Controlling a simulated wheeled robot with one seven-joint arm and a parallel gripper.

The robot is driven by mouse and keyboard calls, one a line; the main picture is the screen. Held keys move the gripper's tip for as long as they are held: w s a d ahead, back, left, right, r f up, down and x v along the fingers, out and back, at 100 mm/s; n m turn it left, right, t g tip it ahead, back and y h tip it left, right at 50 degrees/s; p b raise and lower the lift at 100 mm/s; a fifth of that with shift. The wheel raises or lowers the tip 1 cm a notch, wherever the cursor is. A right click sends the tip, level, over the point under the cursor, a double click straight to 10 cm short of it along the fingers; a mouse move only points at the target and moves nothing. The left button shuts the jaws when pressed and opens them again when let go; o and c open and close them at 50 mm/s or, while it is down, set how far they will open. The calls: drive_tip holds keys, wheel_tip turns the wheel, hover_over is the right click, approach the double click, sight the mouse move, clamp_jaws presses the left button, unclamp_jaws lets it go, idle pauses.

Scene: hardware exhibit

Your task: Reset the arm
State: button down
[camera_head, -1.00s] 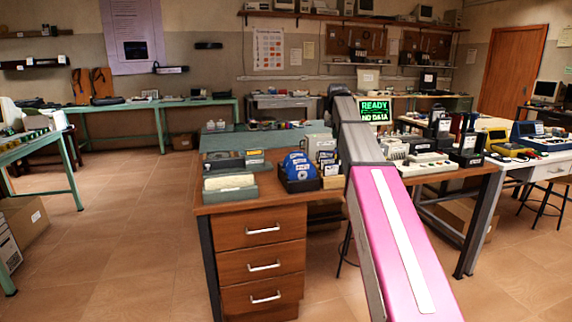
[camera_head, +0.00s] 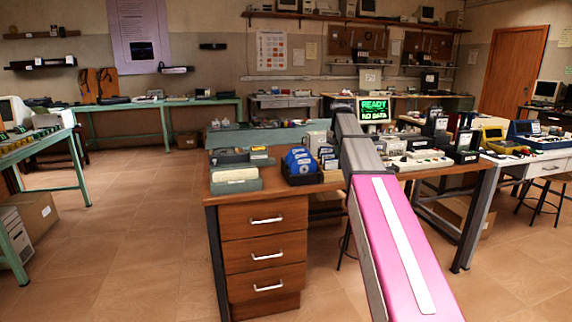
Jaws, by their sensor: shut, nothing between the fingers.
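My arm (camera_head: 395,245) reaches up and forward from the lower right of the head view. It has a pink link with a white stripe and a grey part at its far end. The far grey part stands in front of the desk and of the area beside the green-lettered screen. My gripper does not show; whether it lies behind the grey arm part I cannot tell.
A wooden desk (camera_head: 264,207) with drawers stands close ahead, holding trays and a blue item (camera_head: 299,160). A screen (camera_head: 374,110) reads "READY NO DATA". A green bench (camera_head: 50,146) is at left. Tiled floor (camera_head: 130,230) is clear at left of the desk.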

drive_tip(key=s+a+f+n+g, duration=0.1)
drive_tip(key=s+f, duration=0.6)
drive_tip(key=f, duration=0.5)
drive_tip(key=s+f, duration=0.7)
drive_tip(key=f, duration=0.4)
drive_tip(key=s+a+f+n+g, duration=0.1)
drive_tip(key=s+f, duration=1.5)
drive_tip(key=s, duration=0.2)
drive_tip(key=shift+s+a+n+y, duration=0.2)
drive_tip(key=shift+a+n+y, duration=0.1)
